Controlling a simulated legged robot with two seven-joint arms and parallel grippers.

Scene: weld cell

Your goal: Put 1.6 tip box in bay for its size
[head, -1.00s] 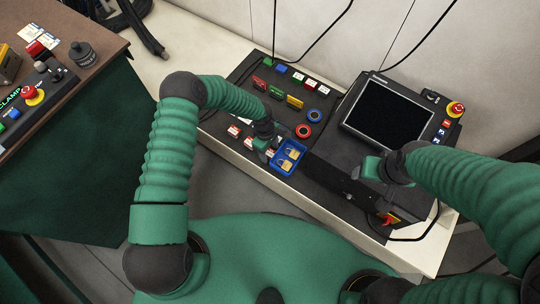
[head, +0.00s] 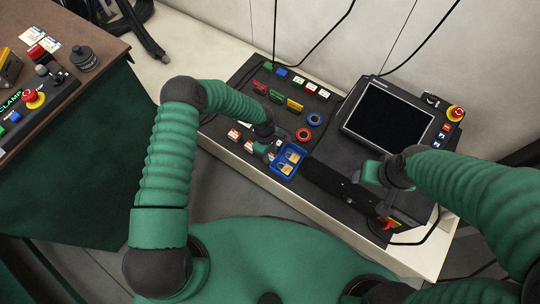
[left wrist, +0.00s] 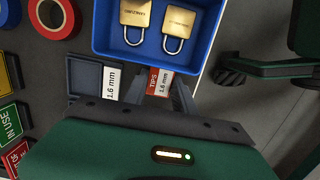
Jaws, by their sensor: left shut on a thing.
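My left gripper (left wrist: 158,92) is shut on the 1.6 tip box (left wrist: 158,84), whose red and white label reads "TIPS 1.6 mm". The box is between the fingers, just right of a dark open bay (left wrist: 84,78) with a white "1.6 mm" label (left wrist: 111,84). I cannot tell the box's height above the surface. In the head view the left gripper (head: 268,150) is beside the blue tray, and the bay is mostly hidden. Two other red and white boxes (head: 234,134) stand to its left. My right gripper (head: 372,172) is over the black console; its fingers are hidden.
The blue tray (head: 276,166) holds two brass padlocks (left wrist: 135,14) and lies close to the held box. Red (head: 303,134) and blue tape rings, coloured tags (head: 294,105) and a screen (head: 388,115) lie beyond. The bench's front edge (head: 240,172) is near.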

